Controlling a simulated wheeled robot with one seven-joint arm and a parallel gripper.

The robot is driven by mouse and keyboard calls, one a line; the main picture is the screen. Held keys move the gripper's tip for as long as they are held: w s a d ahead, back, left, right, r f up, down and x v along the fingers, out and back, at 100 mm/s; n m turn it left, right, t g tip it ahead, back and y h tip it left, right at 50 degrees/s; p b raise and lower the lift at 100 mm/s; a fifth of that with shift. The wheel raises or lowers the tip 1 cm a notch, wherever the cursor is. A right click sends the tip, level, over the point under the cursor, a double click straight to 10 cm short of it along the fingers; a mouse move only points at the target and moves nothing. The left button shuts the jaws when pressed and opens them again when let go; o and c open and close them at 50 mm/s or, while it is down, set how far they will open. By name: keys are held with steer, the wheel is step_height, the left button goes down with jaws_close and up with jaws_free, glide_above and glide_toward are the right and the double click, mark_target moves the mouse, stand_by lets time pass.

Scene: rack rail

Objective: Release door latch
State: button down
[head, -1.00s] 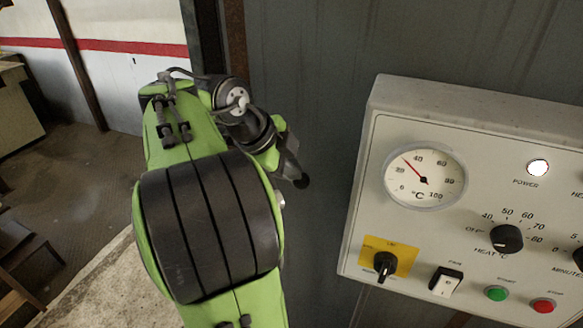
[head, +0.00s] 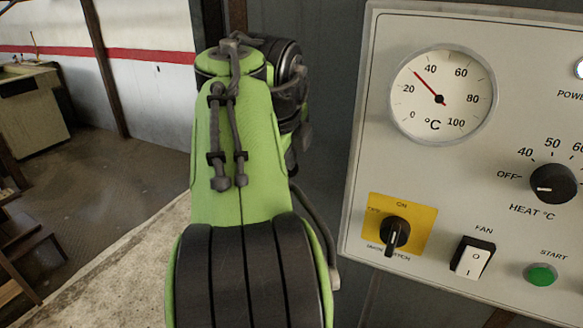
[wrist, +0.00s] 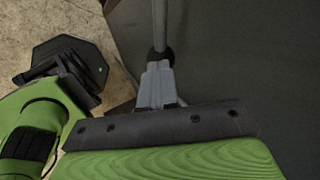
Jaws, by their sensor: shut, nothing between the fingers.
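In the wrist view my gripper (wrist: 156,72) is shut and empty, its grey fingers together. A dark round knob (wrist: 160,56) is at the fingertips, with a thin grey rod (wrist: 160,22) running up from it. I cannot tell for sure whether this is the door latch, or whether the fingers touch it. A dark grey flat surface (wrist: 250,65) lies to the right of the rod. In the head view my own green arm hides the gripper, and no latch shows clearly there.
A control panel (head: 375,150) fills the right of the head view, with a dial gauge (head: 440,97), a yellow-plated rotary switch (head: 396,230), a fan switch (head: 474,258) and a heat knob (head: 553,183). A bench (head: 32,108) stands far left. Floor (head: 110,175) at left is open.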

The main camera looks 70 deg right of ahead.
steer(key=w+f+b, duration=0.8)
steer(key=f+b, duration=0.2)
steer(key=shift+w+d+f, duration=0.3)
steer(key=shift+w+d, duration=0.1)
steer(key=shift+d, duration=0.05)
stand_by(0.6)
steer(key=s+a+r+p, duration=0.4)
steer(key=s+a+r, duration=0.2)
steer(key=s, duration=0.4)
steer(key=shift+s+a+p, duration=0.15)
steer(key=shift+a+p, duration=0.2)
steer(key=shift+a, duration=0.4)
